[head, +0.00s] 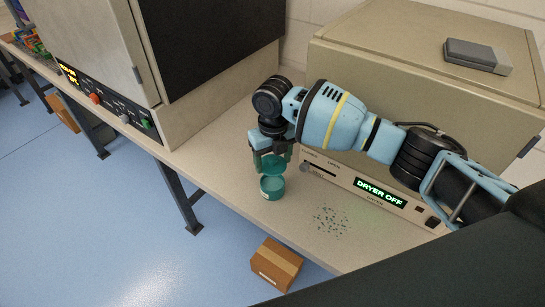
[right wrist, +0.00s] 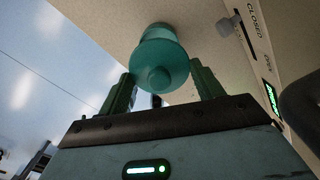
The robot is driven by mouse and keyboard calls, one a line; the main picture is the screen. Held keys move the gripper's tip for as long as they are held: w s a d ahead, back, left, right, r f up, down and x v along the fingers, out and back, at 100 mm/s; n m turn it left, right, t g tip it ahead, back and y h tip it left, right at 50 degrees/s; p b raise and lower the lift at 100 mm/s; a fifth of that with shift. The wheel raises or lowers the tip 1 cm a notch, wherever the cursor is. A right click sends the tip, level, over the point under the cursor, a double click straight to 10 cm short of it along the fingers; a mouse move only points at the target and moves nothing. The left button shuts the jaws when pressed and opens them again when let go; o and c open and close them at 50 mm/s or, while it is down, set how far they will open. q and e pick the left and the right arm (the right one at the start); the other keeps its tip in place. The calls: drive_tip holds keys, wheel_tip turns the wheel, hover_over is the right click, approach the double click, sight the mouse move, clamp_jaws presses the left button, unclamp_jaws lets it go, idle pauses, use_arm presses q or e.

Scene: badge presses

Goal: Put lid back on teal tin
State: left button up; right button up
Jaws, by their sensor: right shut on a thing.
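The teal tin (head: 272,189) stands upright on the beige bench near its front edge, and its top looks open in the head view. My right gripper (head: 271,158) points down over it, shut on the teal lid (head: 273,167), which is held just above the tin. In the right wrist view the round lid (right wrist: 160,68) with its knob is between the green fingers, and the tin (right wrist: 156,32) shows partly behind it. I cannot tell whether the lid's lower edge touches the tin. My left gripper is not in view.
A dryer (head: 375,190) with a lit "DRYER OFF" panel stands close behind my right arm. Small dark specks (head: 330,221) lie on the bench right of the tin. A large cabinet machine (head: 150,75) stands left. A cardboard box (head: 276,265) is below the bench edge.

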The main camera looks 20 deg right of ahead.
drive_tip(key=shift+f+b, duration=0.85)
drive_tip(key=shift+f, duration=2.1)
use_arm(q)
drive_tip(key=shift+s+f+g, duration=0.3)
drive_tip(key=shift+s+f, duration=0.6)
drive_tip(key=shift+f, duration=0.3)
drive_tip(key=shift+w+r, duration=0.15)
use_arm(e)
drive_tip(key=shift+f, duration=0.15)
drive_tip(key=o, duration=1.2)
drive_tip(key=shift+o, duration=0.2)
